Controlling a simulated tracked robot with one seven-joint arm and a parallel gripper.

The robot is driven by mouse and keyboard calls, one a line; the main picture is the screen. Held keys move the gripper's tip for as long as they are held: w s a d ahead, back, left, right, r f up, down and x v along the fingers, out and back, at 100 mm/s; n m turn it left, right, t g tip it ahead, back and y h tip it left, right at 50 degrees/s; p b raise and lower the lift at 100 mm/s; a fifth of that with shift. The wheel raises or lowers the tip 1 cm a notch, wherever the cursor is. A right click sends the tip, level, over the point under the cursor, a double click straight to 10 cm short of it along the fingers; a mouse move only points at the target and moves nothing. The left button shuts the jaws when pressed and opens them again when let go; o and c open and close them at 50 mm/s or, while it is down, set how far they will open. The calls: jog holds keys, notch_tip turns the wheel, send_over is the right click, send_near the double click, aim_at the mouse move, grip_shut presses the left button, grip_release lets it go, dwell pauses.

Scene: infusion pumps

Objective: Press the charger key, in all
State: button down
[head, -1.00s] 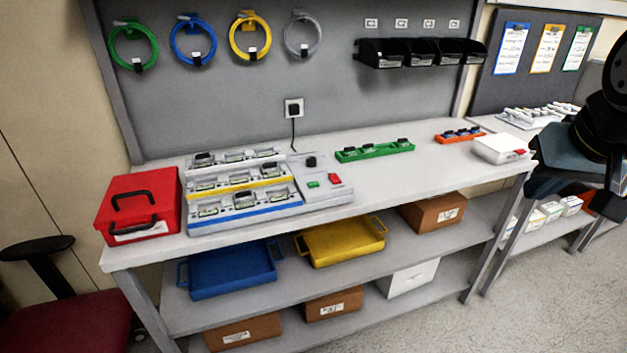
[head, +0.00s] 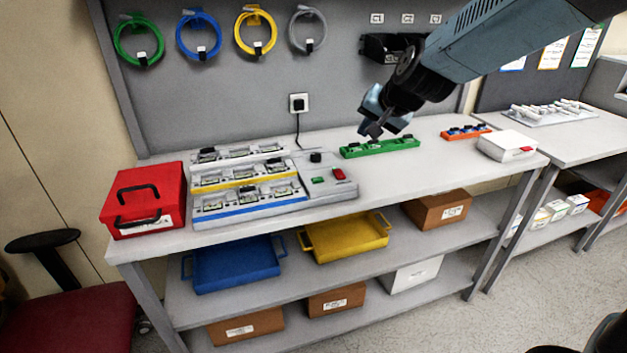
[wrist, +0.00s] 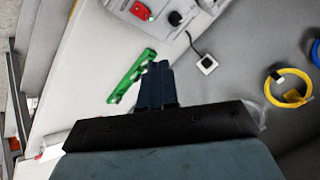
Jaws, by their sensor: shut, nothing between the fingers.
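The charger (head: 250,205) is a white tiered station on the bench, with rows of slots edged in yellow and blue. Its right-hand panel (head: 335,190) carries a green key (head: 318,180), a red key (head: 338,174) and a black knob (head: 316,157). My gripper (head: 374,132) is shut and empty, above the back of the bench to the right of the charger. Its fingers (wrist: 157,68) point toward the charger panel, apart from it.
A green rack (head: 380,149) lies below my gripper. An orange rack (head: 466,132) and a white box (head: 507,146) stand farther right. A red case (head: 142,203) is left of the charger. A black plug sits in a wall socket (head: 299,103), its cable running down toward the charger.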

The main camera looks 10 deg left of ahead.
send_over(320, 181)
notch_tip(320, 181, down, 4)
jog(key=shift+f+t, duration=0.2)
jog(key=shift+t, duration=0.2)
jog(key=shift+f, duration=0.2)
jog(key=shift+f, duration=4.2)
jog(key=shift+f, duration=0.15)
jog(key=shift+f, duration=0.2)
